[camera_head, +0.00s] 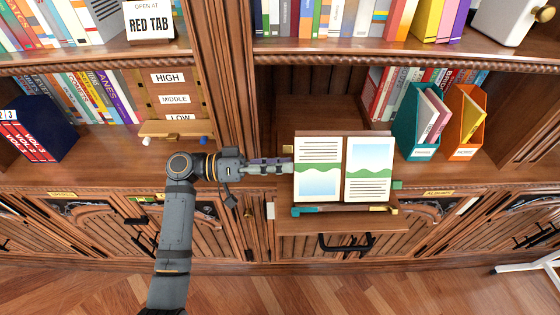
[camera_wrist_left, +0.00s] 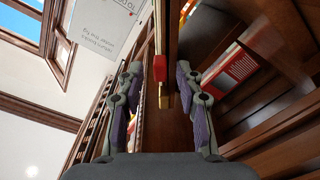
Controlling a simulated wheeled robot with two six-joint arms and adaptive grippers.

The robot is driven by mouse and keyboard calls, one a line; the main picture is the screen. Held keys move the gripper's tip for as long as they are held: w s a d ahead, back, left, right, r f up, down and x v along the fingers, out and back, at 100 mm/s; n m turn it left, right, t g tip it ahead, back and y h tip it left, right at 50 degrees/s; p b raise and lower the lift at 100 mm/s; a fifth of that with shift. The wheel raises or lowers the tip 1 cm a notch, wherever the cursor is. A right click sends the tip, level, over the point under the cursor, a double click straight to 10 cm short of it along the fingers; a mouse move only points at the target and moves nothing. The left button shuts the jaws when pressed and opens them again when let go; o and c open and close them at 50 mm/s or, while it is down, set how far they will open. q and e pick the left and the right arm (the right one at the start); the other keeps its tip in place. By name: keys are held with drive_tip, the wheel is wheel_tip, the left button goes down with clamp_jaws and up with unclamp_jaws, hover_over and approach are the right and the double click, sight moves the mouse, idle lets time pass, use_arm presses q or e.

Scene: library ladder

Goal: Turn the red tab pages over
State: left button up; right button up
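An open book (camera_head: 368,172) with green and blue landscape pictures lies on a wooden stand (camera_head: 345,222). My left gripper (camera_head: 291,165) reaches in from the left to the book's left edge. In the left wrist view its two fingers (camera_wrist_left: 158,76) are apart, with a red tab (camera_wrist_left: 159,68) on a thin upright edge between and beyond them. I cannot tell whether either finger touches the pages. The red tab is not distinguishable in the head view. A sign (camera_head: 150,24) on the upper left shelf reads "OPEN AT RED TAB". My right gripper is not in view.
A teal file box (camera_head: 408,130) and an orange file box (camera_head: 467,125) stand right of the book. A board with HIGH, MIDDLE and LOW labels (camera_head: 168,77) stands at the left. A black handle (camera_head: 347,243) is below the stand.

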use_arm(q)
clamp_jaws()
idle(0.6)
